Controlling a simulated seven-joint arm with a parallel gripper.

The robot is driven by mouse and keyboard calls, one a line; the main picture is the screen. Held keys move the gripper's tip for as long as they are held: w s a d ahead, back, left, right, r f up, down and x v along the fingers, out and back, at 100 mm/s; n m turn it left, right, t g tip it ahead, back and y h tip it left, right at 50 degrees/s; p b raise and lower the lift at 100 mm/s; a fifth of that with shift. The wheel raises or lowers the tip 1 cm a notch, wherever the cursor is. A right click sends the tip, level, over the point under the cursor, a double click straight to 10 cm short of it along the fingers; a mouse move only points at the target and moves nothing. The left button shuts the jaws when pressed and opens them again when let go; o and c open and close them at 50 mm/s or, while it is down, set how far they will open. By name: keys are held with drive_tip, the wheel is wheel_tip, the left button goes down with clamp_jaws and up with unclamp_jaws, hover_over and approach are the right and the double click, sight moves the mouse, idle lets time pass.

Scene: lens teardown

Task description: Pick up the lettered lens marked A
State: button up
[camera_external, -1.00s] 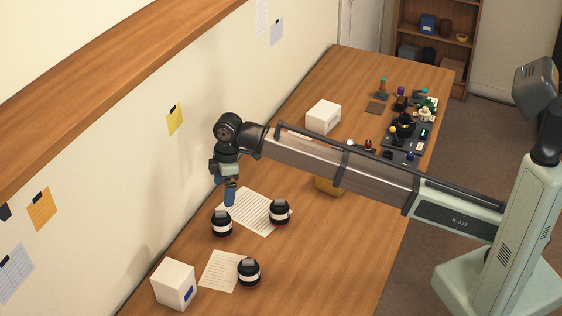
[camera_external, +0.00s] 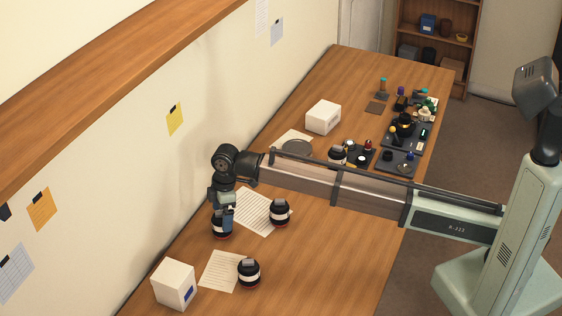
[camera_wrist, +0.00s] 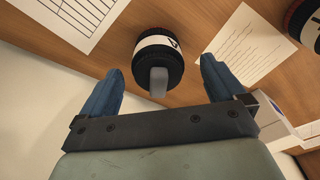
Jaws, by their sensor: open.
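Several black lenses with white bands stand on the wooden table. One lens (camera_external: 222,231) is right under my gripper (camera_external: 222,218), which partly hides it. In the wrist view this lens (camera_wrist: 152,47) sits between my open blue fingers (camera_wrist: 160,70), with a grey tab on its near side. A dark mark shows on its band, but I cannot read it surely. A second lens (camera_external: 279,212) stands to the right on a lined paper, and a third lens (camera_external: 249,272) stands nearer the camera. No letter is readable in the external view.
Lined papers (camera_external: 220,272) lie flat around the lenses. A white box (camera_external: 174,284) stands at the front left, another white box (camera_external: 323,117) farther back. Small parts and dark trays (camera_external: 397,163) crowd the far right. The wall runs close along the left.

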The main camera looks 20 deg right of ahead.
drive_tip(key=f, duration=0.3)
drive_tip(key=shift+w+a+f, duration=0.15)
drive_tip(key=shift+a+f, duration=0.1)
drive_tip(key=c, duration=1.5)
drive_tip(key=shift+c, duration=0.2)
